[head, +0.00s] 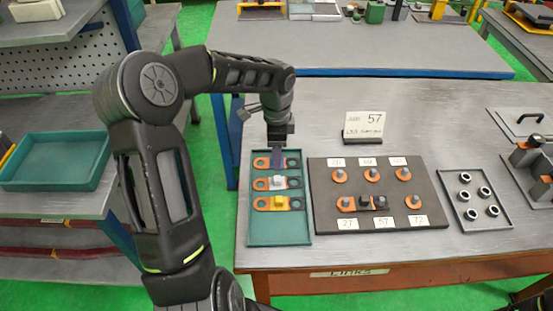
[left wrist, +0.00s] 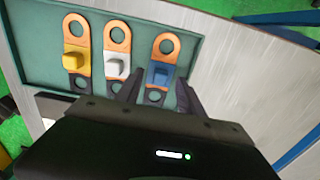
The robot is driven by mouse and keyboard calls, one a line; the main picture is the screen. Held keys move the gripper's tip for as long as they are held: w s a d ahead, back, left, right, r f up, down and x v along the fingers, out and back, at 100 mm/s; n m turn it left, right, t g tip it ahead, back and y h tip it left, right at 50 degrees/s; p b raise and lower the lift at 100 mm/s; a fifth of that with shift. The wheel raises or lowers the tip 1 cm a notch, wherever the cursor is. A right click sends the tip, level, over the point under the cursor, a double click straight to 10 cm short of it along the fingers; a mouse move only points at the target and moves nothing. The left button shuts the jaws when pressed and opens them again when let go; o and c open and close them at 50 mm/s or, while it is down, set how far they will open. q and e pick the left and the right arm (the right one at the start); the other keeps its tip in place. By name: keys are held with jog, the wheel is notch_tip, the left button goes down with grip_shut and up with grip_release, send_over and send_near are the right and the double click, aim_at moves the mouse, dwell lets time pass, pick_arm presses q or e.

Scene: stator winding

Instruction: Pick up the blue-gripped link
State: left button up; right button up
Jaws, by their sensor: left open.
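The blue-gripped link (left wrist: 161,74) lies in the green tray (left wrist: 38,52), with orange and dark ring ends and a blue block in its middle. In the head view it is the farthest of three links and its orange end (head: 261,163) shows, while my left gripper (head: 278,149) hides part of it. In the left wrist view my open left gripper (left wrist: 157,92) has one finger on each side of the blue block. Whether the fingers touch it I cannot tell. The white-gripped link (head: 277,183) and the yellow-gripped link (head: 278,203) lie beside it. My right gripper is not in view.
A dark board (head: 340,220) with orange-based posts and number labels stands right of the tray. A small tray of rings (head: 476,199) is farther right. The table behind the green tray is clear.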

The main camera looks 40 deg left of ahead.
pick_arm(q)
jog(key=shift+f, duration=0.6)
jog(key=shift+c, duration=0.4)
grip_shut()
